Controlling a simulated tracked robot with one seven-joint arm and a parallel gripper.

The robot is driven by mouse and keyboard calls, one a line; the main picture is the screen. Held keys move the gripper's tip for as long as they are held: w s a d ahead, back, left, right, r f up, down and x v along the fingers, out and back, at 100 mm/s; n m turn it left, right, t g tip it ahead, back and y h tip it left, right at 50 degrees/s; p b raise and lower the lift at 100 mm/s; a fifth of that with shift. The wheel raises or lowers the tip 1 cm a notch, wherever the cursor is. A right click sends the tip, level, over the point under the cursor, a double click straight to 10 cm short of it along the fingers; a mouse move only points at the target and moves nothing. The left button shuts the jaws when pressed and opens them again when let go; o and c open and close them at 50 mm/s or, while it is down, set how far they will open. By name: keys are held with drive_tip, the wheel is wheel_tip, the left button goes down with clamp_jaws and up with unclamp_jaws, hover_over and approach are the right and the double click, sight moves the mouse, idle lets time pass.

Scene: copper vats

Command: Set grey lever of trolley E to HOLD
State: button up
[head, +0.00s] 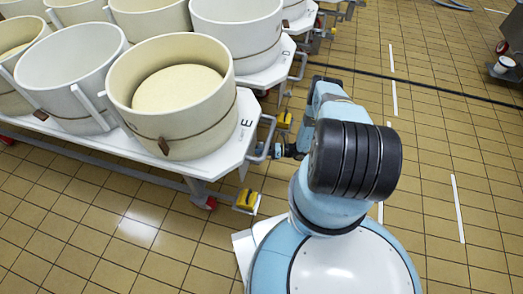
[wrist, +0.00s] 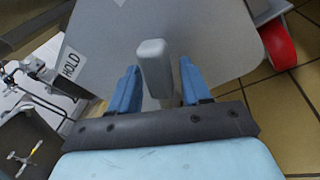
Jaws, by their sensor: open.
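Trolley E (head: 228,148) is a white trolley with a black "E" on its corner, left of my arm in the head view. In the wrist view, the grey lever (wrist: 153,52) stands up in front of a grey plate (wrist: 105,40). My gripper (wrist: 159,72) is open, with one blue finger on each side of the lever and a visible gap at both sides. A white "HOLD" label (wrist: 71,63) lies to the left of the lever. In the head view my arm hides most of the gripper, and I cannot make out the lever there.
Cream round vats (head: 172,145) stand on the trolley. Trolley D (head: 287,60) stands behind. A red wheel (wrist: 273,42) shows at right in the wrist view. Tiled floor (head: 455,130) is free at right.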

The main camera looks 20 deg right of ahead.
clamp_jaws()
idle(0.4)
drive_tip(key=shift+d, duration=0.25)
